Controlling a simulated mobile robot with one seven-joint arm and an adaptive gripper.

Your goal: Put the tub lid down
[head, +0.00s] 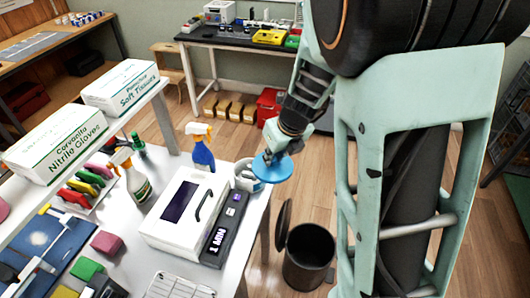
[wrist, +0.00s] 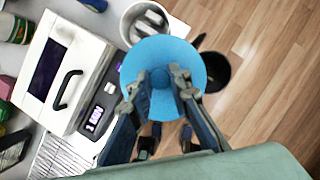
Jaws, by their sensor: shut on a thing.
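The tub lid is a round blue disc with a small knob, seen at the table's right edge in the head view (head: 272,170) and large in the wrist view (wrist: 165,50). My gripper (wrist: 160,82) is shut on the lid's knob, and the lid hangs roughly level. A white tub (wrist: 138,14) is open and beside the lid, partly covered by it in the wrist view. The tub also shows in the head view (head: 243,178), behind and left of the lid. Something grey lies inside the tub. My gripper's fingertips are hard to make out in the head view.
A white box machine with a handle (head: 183,207) stands left of the tub on the white table. Spray bottles (head: 201,150) stand behind it. A black bin (head: 309,262) stands on the floor right of the table. Glove and tissue boxes sit on a raised shelf at left.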

